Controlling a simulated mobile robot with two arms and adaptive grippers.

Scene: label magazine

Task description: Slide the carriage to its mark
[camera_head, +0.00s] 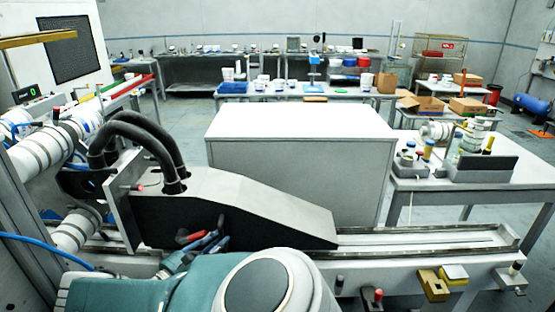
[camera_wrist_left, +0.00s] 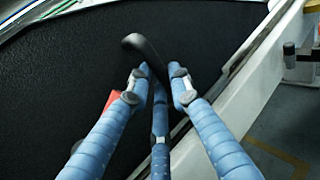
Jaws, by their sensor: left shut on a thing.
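The carriage (camera_head: 235,205) is a long wedge with a grey top and black side. It sits on the left part of a metal rail (camera_head: 430,239), an upright plate and two black hoses at its left end. My left gripper (camera_head: 212,243) is at the carriage's near side, partly hidden by my teal arm. In the left wrist view its blue fingers (camera_wrist_left: 158,82) are closed around a black handle (camera_wrist_left: 143,46) in front of the carriage's dark side (camera_wrist_left: 70,70). A red part shows beside the fingers. I cannot tell which feature is the mark. My right gripper is out of view.
The rail is bare right of the carriage, up to its end near a side table (camera_head: 440,176) with bottles and a grey holder. Yellow blocks (camera_head: 433,285) and a red knob (camera_head: 372,297) sit on the rail's front. A large grey cabinet (camera_head: 300,150) stands behind.

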